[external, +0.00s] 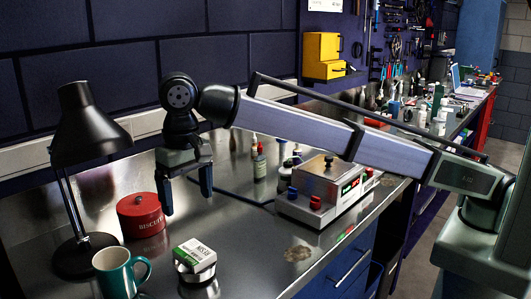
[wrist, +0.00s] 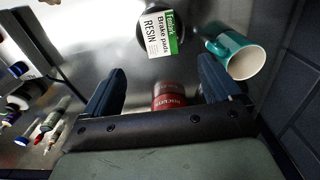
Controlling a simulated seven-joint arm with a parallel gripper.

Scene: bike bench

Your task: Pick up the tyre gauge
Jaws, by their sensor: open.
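I cannot pick out the tyre gauge with certainty in either view. My gripper (external: 186,202) is open and empty, pointing down above the bench, to the right of the red biscuit tin in the external view. In the wrist view, my gripper (wrist: 158,78) has its two dark blue fingers spread apart. The red tin (wrist: 169,96) shows between them, partly hidden by the gripper body. A green and white brake pads box (external: 194,256) sits on a dark, round, silver-rimmed object (external: 197,276). The box (wrist: 160,36) also shows beyond the fingers in the wrist view.
A teal mug (external: 118,271) and a black lamp (external: 85,250) stand at the left, near the biscuit tin (external: 140,216). Small bottles (external: 259,166) stand behind.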

